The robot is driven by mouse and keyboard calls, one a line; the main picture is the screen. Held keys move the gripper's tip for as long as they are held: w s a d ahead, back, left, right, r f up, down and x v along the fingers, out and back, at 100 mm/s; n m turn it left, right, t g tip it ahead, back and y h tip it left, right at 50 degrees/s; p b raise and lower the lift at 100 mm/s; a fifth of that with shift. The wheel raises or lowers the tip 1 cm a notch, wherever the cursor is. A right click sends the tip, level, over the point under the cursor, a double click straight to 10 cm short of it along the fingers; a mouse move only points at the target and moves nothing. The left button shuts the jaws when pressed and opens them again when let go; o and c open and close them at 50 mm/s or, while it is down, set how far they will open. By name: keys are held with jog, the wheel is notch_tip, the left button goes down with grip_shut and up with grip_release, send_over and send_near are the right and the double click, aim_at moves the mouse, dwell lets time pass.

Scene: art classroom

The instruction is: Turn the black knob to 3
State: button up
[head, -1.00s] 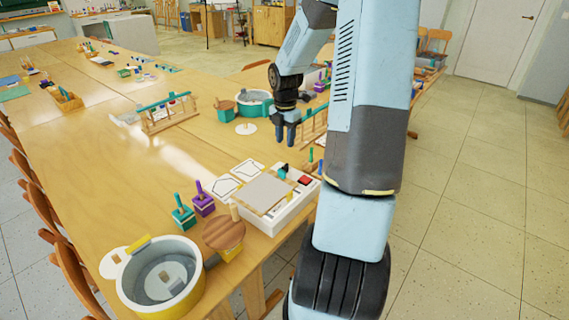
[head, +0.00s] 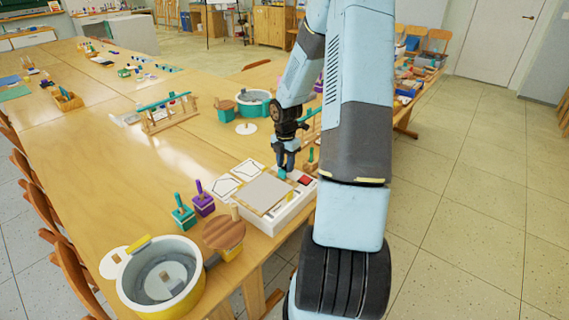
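A white box (head: 275,228) with a grey plate (head: 262,194) on top stands at the table's right edge in the head view. A red patch (head: 305,180) is on its far right part, and a small teal piece (head: 282,173) shows at its far edge. My gripper (head: 285,166) points down at that far edge, right over the spot of the black knob. The knob is now hidden behind the fingers. I cannot tell whether the fingers touch it or are closed on it. The setting of the knob cannot be read.
White cards (head: 222,186) lie left of the box. Teal (head: 183,215) and purple (head: 203,203) pegged blocks and a round wooden disc (head: 223,232) stand nearer. A large grey-and-yellow pot (head: 160,280) is at the near left.

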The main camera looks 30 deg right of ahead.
jog(key=shift+c, duration=0.3)
grip_shut()
jog(key=shift+a, duration=0.3)
jog(key=shift+d, duration=0.25)
